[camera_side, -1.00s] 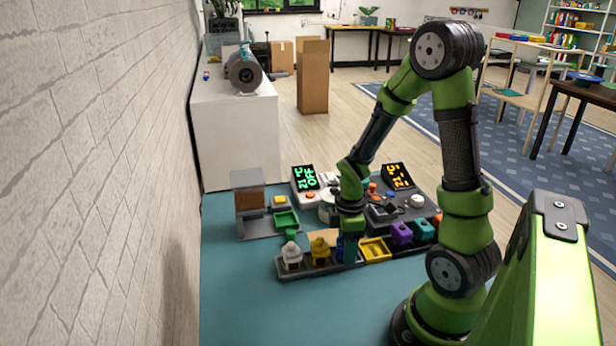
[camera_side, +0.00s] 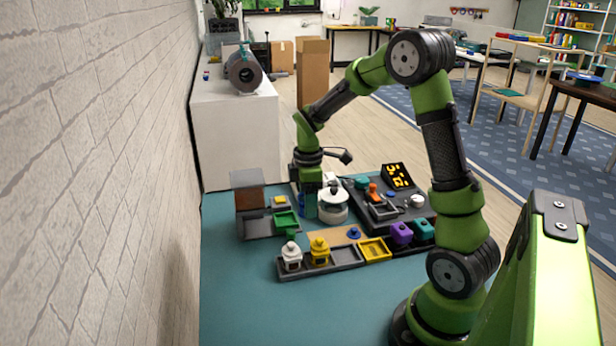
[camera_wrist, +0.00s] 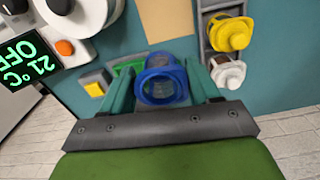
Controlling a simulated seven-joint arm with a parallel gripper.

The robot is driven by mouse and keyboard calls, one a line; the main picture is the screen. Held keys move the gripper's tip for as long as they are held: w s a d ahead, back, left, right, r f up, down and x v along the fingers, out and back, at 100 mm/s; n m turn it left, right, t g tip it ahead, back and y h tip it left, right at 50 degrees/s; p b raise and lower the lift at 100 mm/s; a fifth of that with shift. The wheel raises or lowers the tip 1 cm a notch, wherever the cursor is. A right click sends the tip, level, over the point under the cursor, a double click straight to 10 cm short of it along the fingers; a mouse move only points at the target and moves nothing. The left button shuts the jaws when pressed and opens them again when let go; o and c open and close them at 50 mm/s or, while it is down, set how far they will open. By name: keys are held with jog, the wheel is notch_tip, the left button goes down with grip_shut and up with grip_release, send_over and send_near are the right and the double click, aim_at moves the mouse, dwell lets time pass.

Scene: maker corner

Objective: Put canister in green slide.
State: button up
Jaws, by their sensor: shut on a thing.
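The blue canister (camera_wrist: 160,86) is between the two fingers of my gripper (camera_wrist: 163,92) in the wrist view, and the gripper is shut on it. In the side view my gripper (camera_side: 309,208) is off the table, right of the green slide (camera_side: 287,222), and the canister is mostly hidden by the fingers. The green slide is a small tray-like piece on a grey unit. In the wrist view part of the slide (camera_wrist: 127,67) shows behind the left finger; the rest is hidden.
A dark rack (camera_side: 345,257) holds a white canister (camera_side: 291,256) and a yellow canister (camera_side: 319,250), with an empty slot beside them. A white round appliance (camera_side: 333,208) stands close right of my gripper. A yellow button (camera_wrist: 95,88) is near the slide. Open teal table lies in front.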

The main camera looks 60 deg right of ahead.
jog(key=w+d, duration=0.2)
jog(key=w, duration=0.6)
jog(key=shift+s+a+f, duration=0.15)
jog(key=shift+f, duration=1.25)
jog(key=shift+s+a+f, duration=0.15)
jog(key=shift+f, duration=1.2)
jog(key=shift+f, duration=0.5)
jog(key=o, duration=1.2)
jog(key=shift+r, duration=0.1)
notch_tip(320, 180, up, 7)
jog(key=shift+f, duration=0.1)
